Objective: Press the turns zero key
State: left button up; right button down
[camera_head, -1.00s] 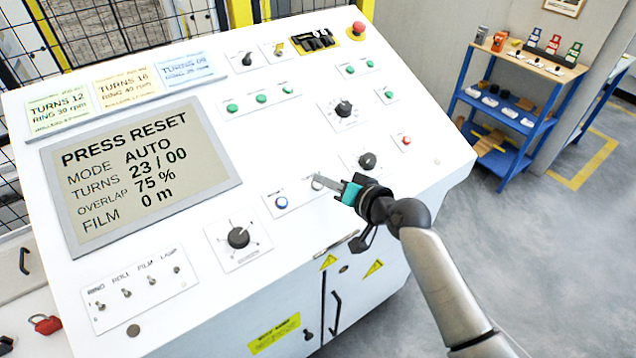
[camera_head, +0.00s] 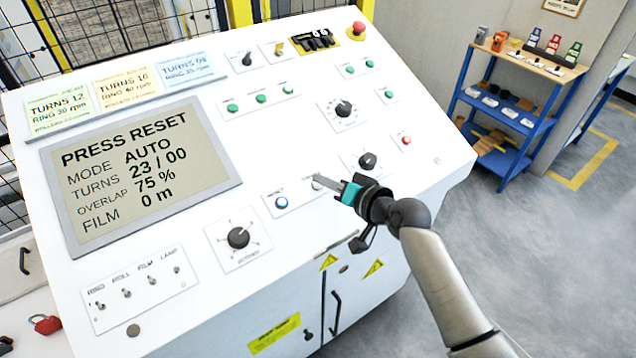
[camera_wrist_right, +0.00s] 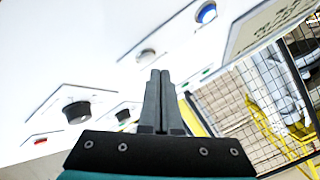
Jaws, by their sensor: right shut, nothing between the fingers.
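The sloped white control console (camera_head: 300,130) fills the middle of the head view. Its display (camera_head: 145,170) reads PRESS RESET, MODE AUTO, TURNS 23 / 00, OVERLAP 75 %, FILM 0 m. A small plate carries a blue button (camera_head: 281,202) and, to its right, a second key mostly hidden by my fingertips. In the right wrist view a grey round key (camera_wrist_right: 146,55) lies just beyond the fingertips, and the blue button (camera_wrist_right: 206,12) is farther up. The labels are too small to read. My right gripper (camera_head: 320,181) is shut and empty, its tips close to the grey key; contact cannot be told.
A dark knob (camera_head: 238,238) lies left of the gripper, another knob (camera_head: 367,161) just above it. Toggle switches (camera_head: 126,292) sit at lower left. A red emergency button (camera_head: 358,28) is at the top. A blue shelf (camera_head: 515,130) stands on the right beyond open floor.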

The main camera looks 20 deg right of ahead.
jog(key=shift+f, duration=0.15)
jog(key=shift+w+f, duration=0.2)
jog(key=shift+f, duration=0.05)
jog(key=shift+w+a+f+b, duration=0.1)
jog(key=shift+f+b, duration=0.3)
jog(key=shift+b, duration=0.1)
dwell(0.4)
dwell(0.4)
jog(key=shift+s+r+p, duration=0.3)
jog(key=shift+r+p, duration=0.5)
jog(key=shift+p, duration=0.15)
jog(key=r+p, duration=0.1)
jog(key=s+r+p, duration=0.1)
jog(key=r+p, duration=0.1)
jog(key=s+d+r+p, duration=0.1)
jog(key=p, duration=0.1)
jog(key=shift+r, duration=0.25)
